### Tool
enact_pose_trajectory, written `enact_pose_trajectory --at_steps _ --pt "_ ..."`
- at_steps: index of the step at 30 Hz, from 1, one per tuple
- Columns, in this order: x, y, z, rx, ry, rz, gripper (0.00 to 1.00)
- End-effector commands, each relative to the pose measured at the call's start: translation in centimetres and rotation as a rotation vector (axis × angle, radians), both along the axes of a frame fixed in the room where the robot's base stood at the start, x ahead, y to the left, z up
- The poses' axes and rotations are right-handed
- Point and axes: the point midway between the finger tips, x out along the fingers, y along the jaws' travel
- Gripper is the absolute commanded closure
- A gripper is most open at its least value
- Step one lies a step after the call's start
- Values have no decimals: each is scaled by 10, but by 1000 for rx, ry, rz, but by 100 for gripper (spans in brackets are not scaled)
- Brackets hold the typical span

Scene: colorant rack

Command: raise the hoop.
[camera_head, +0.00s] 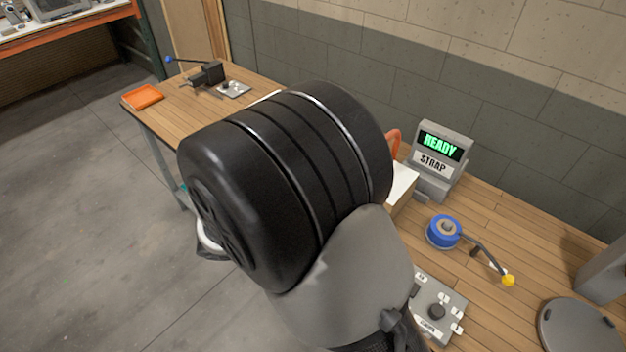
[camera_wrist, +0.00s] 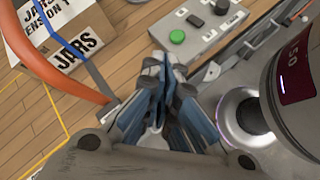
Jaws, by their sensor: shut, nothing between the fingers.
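The hoop (camera_wrist: 40,66) is an orange curved bar in the wrist view. It runs from the upper left down to a grey block beside my fingers, across the view of the carton. In the head view only a short orange arc of the hoop (camera_head: 393,141) shows behind my arm. My gripper (camera_wrist: 164,78) is shut and empty, just right of the hoop's lower end. I cannot tell whether they touch. A cardboard carton (camera_wrist: 33,27) labelled JARS, with a blue strap, lies behind the hoop. My arm hides the gripper in the head view.
A control box with a green button (camera_wrist: 177,37) lies ahead of my fingers. A grey housing with a dark red display (camera_wrist: 297,66) is close at right. On the bench stand a READY display (camera_head: 440,147), a blue reel (camera_head: 442,232) and a yellow-knobbed lever (camera_head: 508,280).

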Motion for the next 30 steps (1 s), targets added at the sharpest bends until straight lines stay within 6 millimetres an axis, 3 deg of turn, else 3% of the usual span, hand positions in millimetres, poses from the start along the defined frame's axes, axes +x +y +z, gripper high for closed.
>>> enact_pose_trajectory --at_steps 9,15,21,30 --pt "-6 75 -92 -307 58 440 100" --pt "-18 105 -138 -442 67 646 100" --pt "-25 117 -158 -501 66 738 100" --pt "-26 118 -160 -507 66 746 100"
